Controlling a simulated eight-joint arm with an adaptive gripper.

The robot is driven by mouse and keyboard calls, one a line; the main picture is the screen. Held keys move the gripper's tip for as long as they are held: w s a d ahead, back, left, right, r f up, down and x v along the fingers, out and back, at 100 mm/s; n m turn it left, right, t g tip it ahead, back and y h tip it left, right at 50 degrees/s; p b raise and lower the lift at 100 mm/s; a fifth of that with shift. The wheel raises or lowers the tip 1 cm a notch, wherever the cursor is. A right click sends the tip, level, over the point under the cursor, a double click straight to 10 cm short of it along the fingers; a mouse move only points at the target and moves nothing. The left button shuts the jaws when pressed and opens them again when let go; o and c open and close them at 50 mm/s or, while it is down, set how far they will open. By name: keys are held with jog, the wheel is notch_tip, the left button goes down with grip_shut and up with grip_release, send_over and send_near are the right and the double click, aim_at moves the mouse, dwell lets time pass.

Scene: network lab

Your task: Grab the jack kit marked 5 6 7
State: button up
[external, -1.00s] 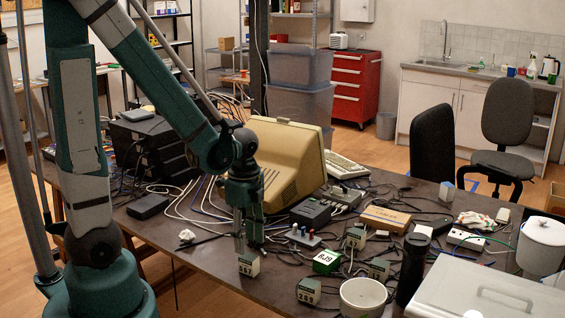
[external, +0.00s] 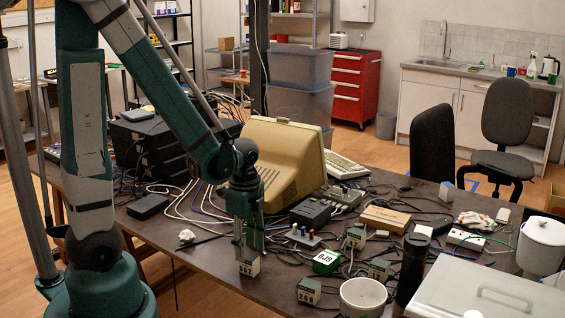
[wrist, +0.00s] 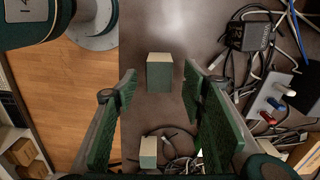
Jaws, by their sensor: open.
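The jack kit (external: 249,267), a small pale and dark grey-green block with a small label that seems to read 5 6 7, stands on the table near its front edge. In the wrist view the same block (wrist: 159,73) shows upright between the fingertips, label hidden. My gripper (external: 250,250) is open just above and around the top of the kit. In the wrist view my gripper (wrist: 160,82) has a finger on each side with gaps to the block. I cannot tell how far the fingertips reach down its sides.
A similar block (external: 309,291) with a blurred number stands to the right; others (external: 378,269) (external: 356,238) are farther right. A green-and-white RJ9 box (external: 326,262), a knobbed device (external: 303,237) and cables lie nearby. A white cup (external: 362,298) is at the front edge.

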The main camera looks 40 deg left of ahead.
aim_at(248, 256)
jog(key=shift+f+b, duration=1.05)
jog(key=shift+f, duration=1.55)
jog(key=shift+c, duration=0.5)
jog(key=c, duration=1)
jog(key=shift+r, duration=0.1)
jog(key=shift+r+p, duration=1.7)
jog(key=shift+r, duration=3.25)
